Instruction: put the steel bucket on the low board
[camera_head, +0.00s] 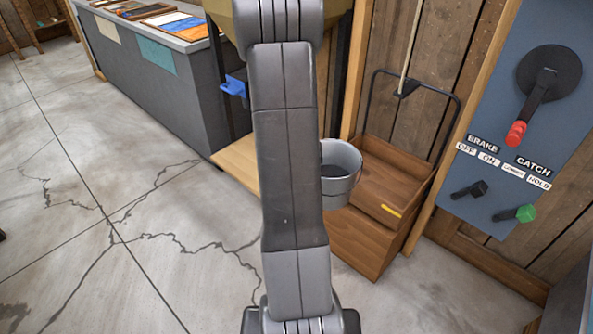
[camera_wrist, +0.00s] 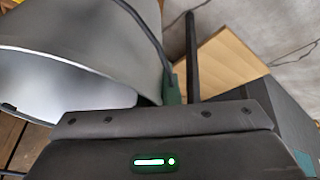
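The grey steel bucket (camera_head: 340,175) shows just right of my arm in the head view, in front of the brown wooden box, partly hidden by the arm. In the wrist view the bucket (camera_wrist: 70,70) fills the upper left, very close to my gripper (camera_wrist: 160,118), with its dark bail crossing its side. A small green part beside the bail is only partly visible. My gripper's fingers are hidden, so I cannot tell whether they grip the bucket. The low board (camera_head: 238,160) is pale wood near the floor by the grey counter; it also shows in the wrist view (camera_wrist: 222,68).
A brown stepped wooden box (camera_head: 365,240) with a black hoop frame stands right of the arm. A blue lever panel (camera_head: 520,120) is on the right wall. Dark posts (camera_wrist: 191,55) rise by the board. The cracked floor at left is clear.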

